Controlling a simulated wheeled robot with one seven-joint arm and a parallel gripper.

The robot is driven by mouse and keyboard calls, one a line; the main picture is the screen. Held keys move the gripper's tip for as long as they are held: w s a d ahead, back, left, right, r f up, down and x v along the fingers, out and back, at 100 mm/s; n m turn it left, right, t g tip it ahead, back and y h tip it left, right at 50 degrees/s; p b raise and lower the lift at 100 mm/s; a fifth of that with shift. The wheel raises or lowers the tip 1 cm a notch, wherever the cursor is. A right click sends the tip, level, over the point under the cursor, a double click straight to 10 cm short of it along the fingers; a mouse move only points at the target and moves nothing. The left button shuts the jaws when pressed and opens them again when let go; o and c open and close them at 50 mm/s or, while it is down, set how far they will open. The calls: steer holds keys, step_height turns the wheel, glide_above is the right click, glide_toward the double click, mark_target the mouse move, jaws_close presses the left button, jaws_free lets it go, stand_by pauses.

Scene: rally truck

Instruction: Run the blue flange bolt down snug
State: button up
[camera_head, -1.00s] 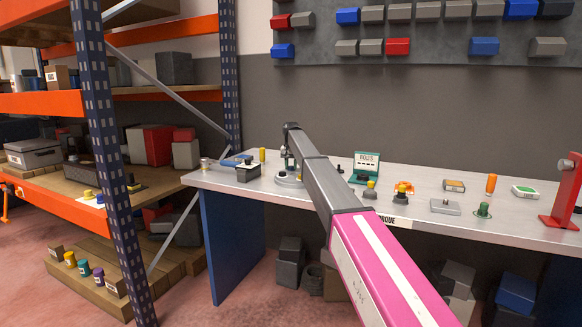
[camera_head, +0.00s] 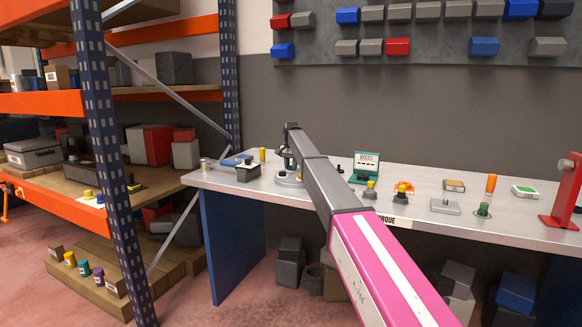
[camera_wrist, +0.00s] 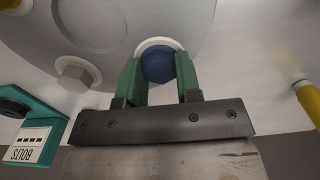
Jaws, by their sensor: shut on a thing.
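The blue flange bolt (camera_wrist: 158,64) shows in the wrist view with its hex head between the two green fingers of my gripper (camera_wrist: 159,78). The fingers are shut on the head. A pale ring surrounds the far side of the head. The bolt sits at the edge of a round grey flange (camera_wrist: 110,25), and its shank is hidden. In the head view the flange is a round grey base (camera_head: 288,180) on the bench. My gripper (camera_head: 288,165) is small there, over the flange, and the bolt cannot be made out.
A plain grey hex bolt (camera_wrist: 77,73) stands on the flange near the blue one. A yellow cylinder (camera_head: 263,155) and a dark block (camera_head: 248,172) stand left of the flange.

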steer(key=o, duration=0.9)
steer(key=shift+r, duration=0.1)
step_height(320, 180, up, 11)
steer(key=shift+f, duration=0.1)
